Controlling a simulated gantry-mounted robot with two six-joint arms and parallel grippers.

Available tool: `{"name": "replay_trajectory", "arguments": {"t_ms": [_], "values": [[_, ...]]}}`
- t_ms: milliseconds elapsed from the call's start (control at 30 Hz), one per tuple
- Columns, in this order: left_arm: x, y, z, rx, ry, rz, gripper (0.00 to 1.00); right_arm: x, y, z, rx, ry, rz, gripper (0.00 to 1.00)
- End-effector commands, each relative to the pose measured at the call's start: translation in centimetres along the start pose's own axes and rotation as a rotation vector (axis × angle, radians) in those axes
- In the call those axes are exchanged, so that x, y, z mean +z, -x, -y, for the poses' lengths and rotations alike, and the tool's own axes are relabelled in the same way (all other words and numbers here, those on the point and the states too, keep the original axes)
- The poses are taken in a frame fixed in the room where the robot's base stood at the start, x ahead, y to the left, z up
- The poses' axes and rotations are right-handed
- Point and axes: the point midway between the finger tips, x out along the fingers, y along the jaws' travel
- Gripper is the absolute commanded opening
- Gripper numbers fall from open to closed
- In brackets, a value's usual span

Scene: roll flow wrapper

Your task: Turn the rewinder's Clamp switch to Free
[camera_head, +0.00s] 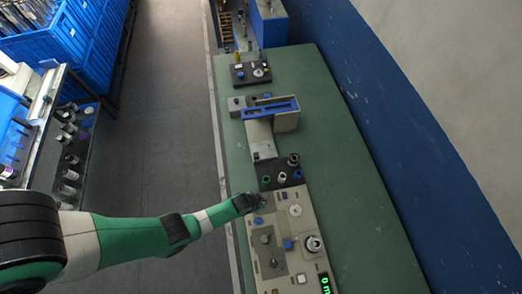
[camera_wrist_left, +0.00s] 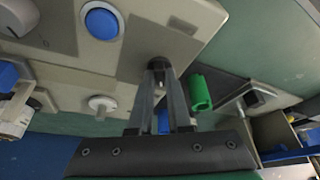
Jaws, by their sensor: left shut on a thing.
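The grey control panel of the rewinder (camera_head: 312,222) lies on the green bench. My left gripper (camera_head: 257,201) reaches its upper left corner from the left. In the left wrist view, the two fingers of my left gripper (camera_wrist_left: 160,88) are closed around a small black switch knob (camera_wrist_left: 157,65) on the panel face (camera_wrist_left: 125,70). The label beside this knob is too small or hidden to read, so its setting cannot be told. My right gripper is in neither view.
A green knob (camera_wrist_left: 200,92) stands close to the fingers' right. A blue button (camera_wrist_left: 101,22) and white dial (camera_wrist_left: 101,104) sit on the panel. A grey and blue device (camera_head: 287,118) stands further up the bench (camera_head: 345,190). The bench's right side is clear.

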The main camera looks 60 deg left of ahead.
Motion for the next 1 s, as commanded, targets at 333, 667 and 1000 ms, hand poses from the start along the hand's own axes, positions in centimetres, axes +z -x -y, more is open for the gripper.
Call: {"name": "replay_trajectory", "arguments": {"t_ms": [333, 667, 1000], "values": [[0.14, -0.05, -0.05, -0.018, 0.045, 0.004, 0.0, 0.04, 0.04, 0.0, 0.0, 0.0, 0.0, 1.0], [0.17, -0.05, -0.04, -0.018, 0.045, 0.005, 0.27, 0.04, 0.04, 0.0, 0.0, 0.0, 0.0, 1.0], [0.07, -0.02, -0.05, -0.017, 0.045, 0.003, 0.46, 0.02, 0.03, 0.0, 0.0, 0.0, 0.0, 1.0]]}}
